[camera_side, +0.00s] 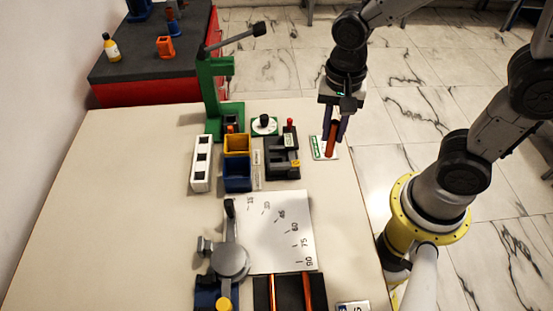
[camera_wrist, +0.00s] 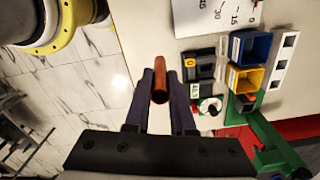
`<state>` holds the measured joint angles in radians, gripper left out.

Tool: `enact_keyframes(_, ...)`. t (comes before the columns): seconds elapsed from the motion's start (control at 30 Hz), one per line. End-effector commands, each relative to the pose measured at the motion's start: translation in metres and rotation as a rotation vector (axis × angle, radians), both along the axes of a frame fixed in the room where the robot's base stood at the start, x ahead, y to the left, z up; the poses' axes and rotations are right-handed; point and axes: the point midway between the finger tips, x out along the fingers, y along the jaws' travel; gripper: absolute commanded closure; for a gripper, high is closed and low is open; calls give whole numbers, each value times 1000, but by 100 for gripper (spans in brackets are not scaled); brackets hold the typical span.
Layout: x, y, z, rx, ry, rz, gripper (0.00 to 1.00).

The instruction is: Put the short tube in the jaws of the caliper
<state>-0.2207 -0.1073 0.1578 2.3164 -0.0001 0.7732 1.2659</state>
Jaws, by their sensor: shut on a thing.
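The short tube (camera_side: 331,140) is copper-coloured and held in my gripper (camera_side: 334,128), above the table's right edge in the side view. In the wrist view the tube (camera_wrist: 160,80) sits between the two dark fingers of my gripper (camera_wrist: 160,92), its end facing the camera. A dark block with a notch (camera_side: 281,160), which looks like the caliper, stands on the table left of my gripper. It also shows in the wrist view (camera_wrist: 198,66), to the right of the tube. The tube is apart from it. I see no tube between its jaws.
A green lever press (camera_side: 211,95) stands behind. Yellow (camera_side: 237,143) and blue bins (camera_side: 237,175) and a white holed block (camera_side: 201,165) are left of the caliper. An angle sheet (camera_side: 275,235), grey bender (camera_side: 229,262) and tray with copper tubes (camera_side: 290,281) lie in front. The table's left is clear.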

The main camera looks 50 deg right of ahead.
Motion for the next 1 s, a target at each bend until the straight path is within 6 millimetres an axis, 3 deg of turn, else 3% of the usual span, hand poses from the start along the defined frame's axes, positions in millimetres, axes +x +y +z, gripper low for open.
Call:
enact_keyframes(0.37,72,16,-34,-1,4,-1,100)
enact_keyframes(0.6,106,24,-71,-1,5,-1,100)
enact_keyframes(1.0,128,29,-105,-1,6,-1,100)
